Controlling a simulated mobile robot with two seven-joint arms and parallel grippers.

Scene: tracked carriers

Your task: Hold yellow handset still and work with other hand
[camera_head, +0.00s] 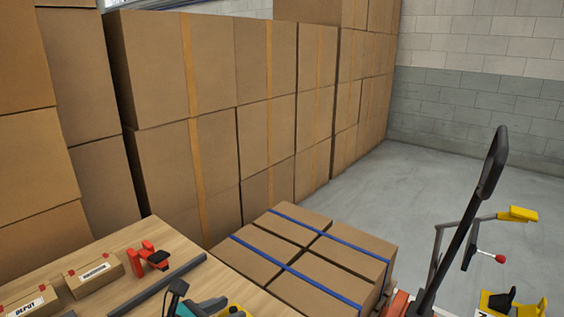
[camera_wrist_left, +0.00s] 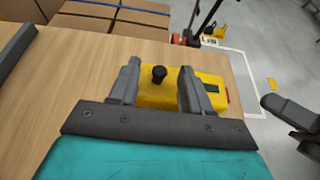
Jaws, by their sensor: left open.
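The yellow handset (camera_wrist_left: 160,92) lies on the wooden table with a black knob on its upper face. Its yellow body also shows at the bottom edge of the head view (camera_head: 240,313), mostly cut off. My left gripper (camera_wrist_left: 157,80) is open, with one grey finger on each side of the knob end of the handset. I cannot tell whether the fingers touch it. A dark jointed part at the right edge of the left wrist view may belong to my right arm; I cannot make out its jaws.
On the wooden table (camera_head: 135,250) are small labelled boxes (camera_head: 93,272), a red and black tool (camera_head: 148,255) and a grey bar (camera_head: 160,285). Strapped cartons (camera_head: 315,245) stand beyond it. A black-handled truck (camera_head: 470,215) is at right. Tall carton stacks (camera_head: 210,90) block the left; the floor behind is clear.

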